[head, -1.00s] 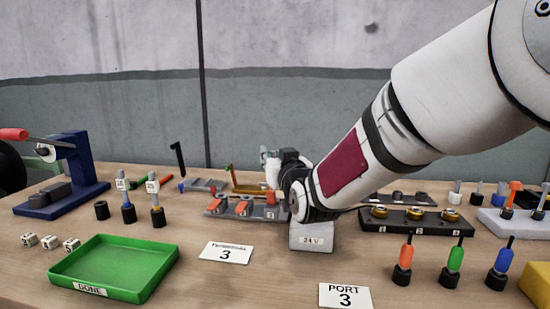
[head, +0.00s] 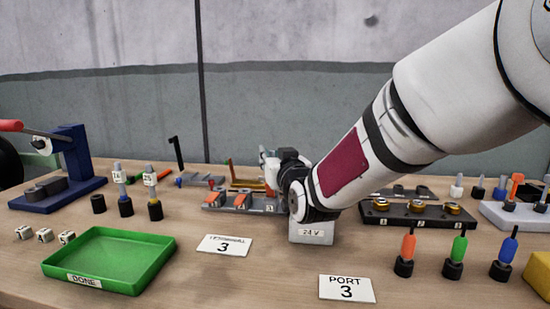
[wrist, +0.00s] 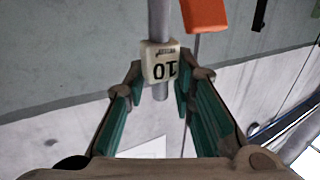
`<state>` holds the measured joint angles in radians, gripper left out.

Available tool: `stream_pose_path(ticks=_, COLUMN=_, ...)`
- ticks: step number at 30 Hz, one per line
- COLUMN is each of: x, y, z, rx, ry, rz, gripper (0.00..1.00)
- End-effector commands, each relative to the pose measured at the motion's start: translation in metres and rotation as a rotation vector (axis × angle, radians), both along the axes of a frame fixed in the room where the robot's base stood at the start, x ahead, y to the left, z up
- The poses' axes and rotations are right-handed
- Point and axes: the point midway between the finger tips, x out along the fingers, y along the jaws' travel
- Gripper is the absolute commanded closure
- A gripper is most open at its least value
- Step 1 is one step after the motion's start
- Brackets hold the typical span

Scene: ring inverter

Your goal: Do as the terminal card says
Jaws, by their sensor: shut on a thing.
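The terminal card (head: 224,244) is white, lies flat on the table and shows a 3; its small upper word is blurred. In the wrist view my gripper (wrist: 158,82) is shut on a grey rod tool with a pale tag marked 10 (wrist: 160,64), which appears upside down. An orange part (wrist: 204,14) is close beside it at the top. In the head view my gripper is mostly hidden behind my wrist, over the back of the terminal block (head: 212,208). That block has orange levers (head: 241,200) and numbered positions. The PORT 3 card (head: 346,288) lies in front.
A grey 24 V box (head: 312,234) stands under my wrist. Right of it is a dark block with brass ports (head: 415,212). Tagged tools (head: 122,190) stand left, behind the green DONE tray (head: 110,260). Orange, green and blue drivers (head: 457,250) stand at front right. A blue press (head: 75,165) is far left.

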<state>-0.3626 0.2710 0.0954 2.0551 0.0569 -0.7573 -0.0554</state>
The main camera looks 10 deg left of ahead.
Motion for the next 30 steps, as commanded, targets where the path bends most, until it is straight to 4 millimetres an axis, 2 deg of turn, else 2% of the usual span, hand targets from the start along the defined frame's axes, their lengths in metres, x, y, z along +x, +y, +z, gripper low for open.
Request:
stream_pose_path(ticks=8, x=0.000, y=0.000, z=-0.002, rx=-0.001, ry=0.004, rz=0.000, gripper=1.00)
stream_pose_path(ticks=30, x=0.000, y=0.000, z=0.026, rx=0.000, ry=0.000, rz=0.000, gripper=1.00)
